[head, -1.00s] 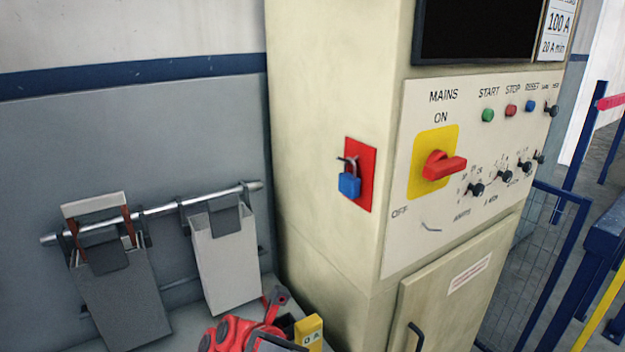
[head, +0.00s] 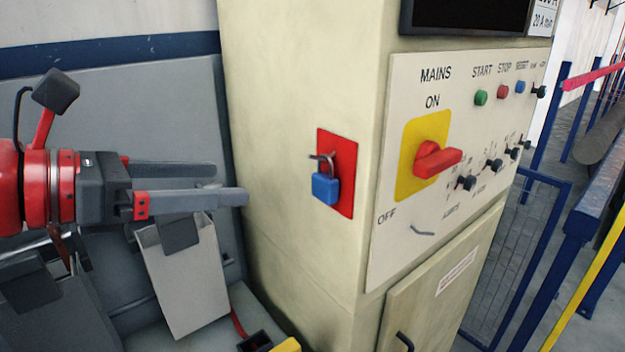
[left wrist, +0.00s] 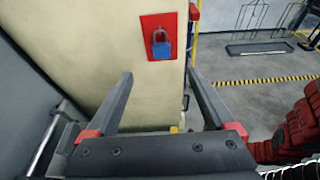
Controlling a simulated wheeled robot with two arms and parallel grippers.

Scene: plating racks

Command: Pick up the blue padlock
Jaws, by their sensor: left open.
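The blue padlock (head: 325,188) hangs by its shackle from a hook on a red plate (head: 347,172) on the side of the cream cabinet. My left gripper (head: 232,184) is open and empty, to the left of the padlock and apart from it, with its fingers pointing right toward the cabinet side. In the left wrist view the padlock (left wrist: 161,50) shows beyond the two open fingertips (left wrist: 160,78), above and between them, on the red plate (left wrist: 172,22). My right gripper is not in view.
The cream cabinet (head: 300,60) carries a red mains switch (head: 437,160) and several knobs on its front. Grey boxes, one of them light grey (head: 185,280), hang at the lower left below my left arm. The space between my left gripper and the padlock looks clear.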

